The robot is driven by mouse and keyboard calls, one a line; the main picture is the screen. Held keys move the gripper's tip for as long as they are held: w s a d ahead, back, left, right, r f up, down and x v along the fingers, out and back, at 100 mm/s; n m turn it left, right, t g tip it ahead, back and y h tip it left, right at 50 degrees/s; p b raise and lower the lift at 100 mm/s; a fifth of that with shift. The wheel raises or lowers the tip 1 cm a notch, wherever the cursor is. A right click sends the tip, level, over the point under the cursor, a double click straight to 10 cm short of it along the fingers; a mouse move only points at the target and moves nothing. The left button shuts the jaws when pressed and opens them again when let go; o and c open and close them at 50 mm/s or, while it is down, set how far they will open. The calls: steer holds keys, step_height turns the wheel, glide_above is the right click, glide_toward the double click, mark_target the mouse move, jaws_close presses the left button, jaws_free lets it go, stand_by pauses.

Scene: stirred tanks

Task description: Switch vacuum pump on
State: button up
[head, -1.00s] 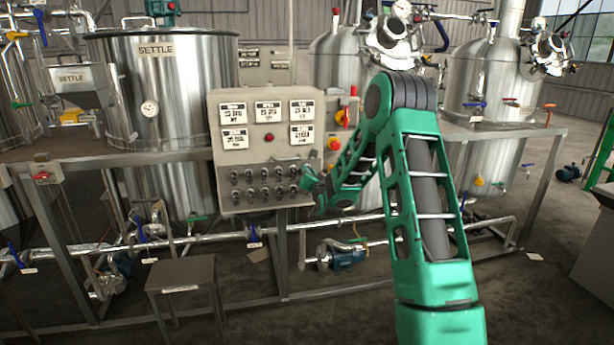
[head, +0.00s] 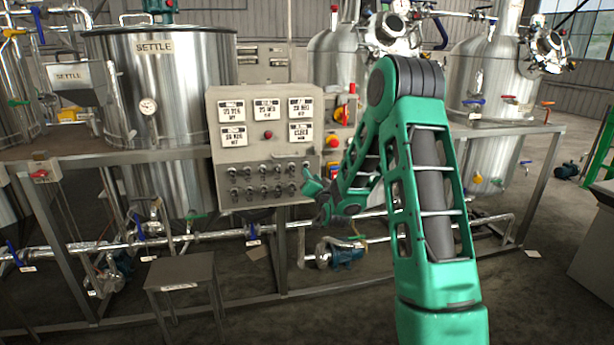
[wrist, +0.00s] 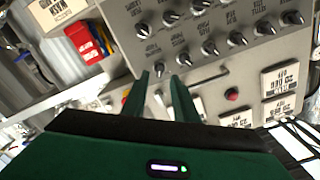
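The grey control panel (head: 265,150) stands in front of the tanks, with two rows of black selector knobs (head: 262,182) below its displays. It appears rotated in the wrist view, where its knobs (wrist: 210,47) have labels too blurred to read. I cannot tell which knob is the vacuum pump switch. My gripper (head: 311,180) is at the panel's lower right corner in the head view. In the wrist view its two green fingers (wrist: 159,75) are apart, with an end knob (wrist: 158,69) showing between the tips. I cannot tell whether they touch it.
A red push button (head: 268,135) sits among the panel's displays. A red and yellow switch (head: 340,114) is on a box right of the panel. A small table (head: 180,272) stands in front at left. Pipes (head: 190,240) run low behind it.

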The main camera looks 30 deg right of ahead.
steer(key=shift+v, duration=2.1)
